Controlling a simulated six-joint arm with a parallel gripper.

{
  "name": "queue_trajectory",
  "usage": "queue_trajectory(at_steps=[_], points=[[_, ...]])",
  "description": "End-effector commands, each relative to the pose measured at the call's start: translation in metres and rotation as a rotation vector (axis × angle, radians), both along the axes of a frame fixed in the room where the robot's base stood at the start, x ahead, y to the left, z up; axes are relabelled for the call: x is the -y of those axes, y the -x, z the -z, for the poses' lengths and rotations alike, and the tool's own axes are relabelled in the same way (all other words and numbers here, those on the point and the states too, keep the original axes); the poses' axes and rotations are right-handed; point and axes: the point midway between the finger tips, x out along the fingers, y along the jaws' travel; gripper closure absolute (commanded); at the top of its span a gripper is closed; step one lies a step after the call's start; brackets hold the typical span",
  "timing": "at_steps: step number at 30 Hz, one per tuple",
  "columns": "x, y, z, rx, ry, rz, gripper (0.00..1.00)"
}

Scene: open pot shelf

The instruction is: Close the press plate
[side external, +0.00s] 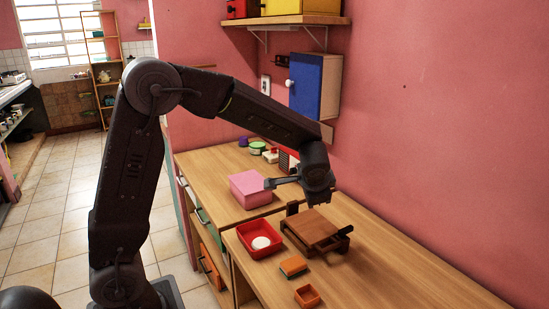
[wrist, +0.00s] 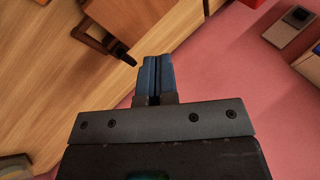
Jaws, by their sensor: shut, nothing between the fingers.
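The press (side external: 312,227) stands on the worktop in the side view. Its brown wooden plate lies low over the base, with a dark gap at the right edge. I cannot tell if the plate touches the base. A black handle (side external: 345,231) sticks out at its right side. Part of the press (wrist: 98,40) and its black handle (wrist: 122,52) show at the upper left of the wrist view. My gripper (side external: 270,183) is above and behind the press, apart from it. Its blue fingers (wrist: 153,62) are together with nothing between them.
A pink box (side external: 250,189) stands below and left of my gripper. A red tray (side external: 258,240) with a white round thing is left of the press. An orange block (side external: 293,266) and a small orange box (side external: 307,296) lie in front. The blue cabinet (side external: 307,87) hangs on the wall.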

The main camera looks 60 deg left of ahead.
Motion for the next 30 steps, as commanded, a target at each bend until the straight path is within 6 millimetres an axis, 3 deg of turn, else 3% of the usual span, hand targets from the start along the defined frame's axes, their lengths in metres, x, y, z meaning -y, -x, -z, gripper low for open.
queue_trajectory(at_steps=[6,15,24,30], points=[[0.03,0.0,0.027,-0.005,-0.187,0.009,1.0],[0.058,0.0,0.072,-0.004,-0.468,0.005,1.0],[0.07,0.0,0.11,-0.001,-0.679,-0.001,1.0],[0.072,0.0,0.124,0.002,-0.676,-0.004,1.0]])
